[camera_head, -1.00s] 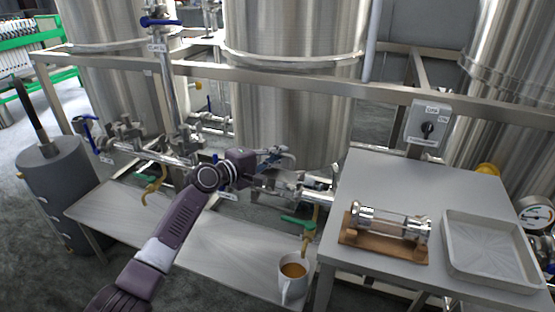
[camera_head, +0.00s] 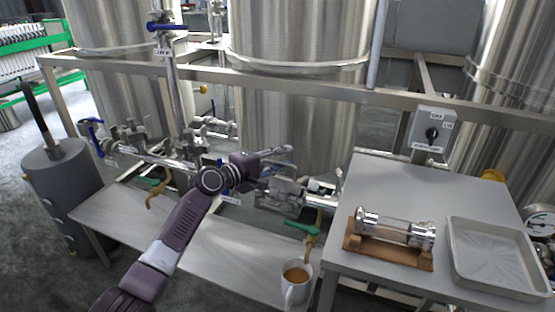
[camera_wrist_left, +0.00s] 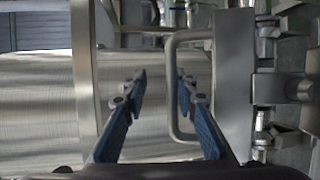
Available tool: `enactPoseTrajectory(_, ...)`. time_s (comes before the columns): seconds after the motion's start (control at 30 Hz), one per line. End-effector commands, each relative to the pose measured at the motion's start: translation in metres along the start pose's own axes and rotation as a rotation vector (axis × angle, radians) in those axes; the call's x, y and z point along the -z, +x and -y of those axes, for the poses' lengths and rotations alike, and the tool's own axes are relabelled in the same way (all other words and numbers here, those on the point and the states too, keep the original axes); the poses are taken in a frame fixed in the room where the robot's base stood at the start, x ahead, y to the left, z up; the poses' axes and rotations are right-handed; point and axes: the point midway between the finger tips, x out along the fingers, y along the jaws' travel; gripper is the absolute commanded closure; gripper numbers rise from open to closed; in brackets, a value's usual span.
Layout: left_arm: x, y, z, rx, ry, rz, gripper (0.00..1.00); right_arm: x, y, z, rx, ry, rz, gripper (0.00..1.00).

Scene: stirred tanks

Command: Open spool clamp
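My left gripper (camera_head: 286,152) is above the horizontal pipe line in the head view, in front of the middle tank. In the left wrist view its two blue-padded fingers (camera_wrist_left: 162,84) are apart with nothing held between them. Metal fittings with clamp-like parts (camera_head: 280,196) sit on the pipe just below the gripper; I cannot tell which one is the spool clamp. A bent metal loop (camera_wrist_left: 173,90) shows near the fingertips in the left wrist view; its depth is unclear. A glass spool piece (camera_head: 395,229) lies on a wooden cradle (camera_head: 385,252). My right gripper is not in view.
The grey table (camera_head: 430,185) also holds an empty metal tray (camera_head: 455,265). A switch box (camera_head: 432,130) stands behind it. A mug (camera_head: 296,281) sits on the lower bench (camera_head: 215,250), under a green-handled valve (camera_head: 301,228). A frame rail (camera_head: 300,84) crosses behind the gripper.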

Motion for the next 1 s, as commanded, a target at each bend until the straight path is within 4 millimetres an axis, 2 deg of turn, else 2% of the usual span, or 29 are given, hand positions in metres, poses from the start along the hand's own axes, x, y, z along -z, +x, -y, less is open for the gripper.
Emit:
enactPoseTrajectory(0.23, 0.001, -0.023, -0.002, -0.005, 0.003, -0.002, 0.74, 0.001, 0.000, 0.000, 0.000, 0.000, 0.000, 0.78)
enactPoseTrajectory(0.7, 0.002, -0.105, -0.003, -0.005, 0.001, -0.004, 0.74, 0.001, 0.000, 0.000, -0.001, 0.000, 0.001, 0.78)
enactPoseTrajectory(0.83, 0.002, -0.116, -0.002, -0.004, 0.002, -0.003, 0.74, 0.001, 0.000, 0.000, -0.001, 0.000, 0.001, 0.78)
enactPoseTrajectory(1.0, 0.001, -0.120, -0.001, -0.002, -0.001, -0.001, 0.74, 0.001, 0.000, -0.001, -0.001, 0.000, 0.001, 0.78)
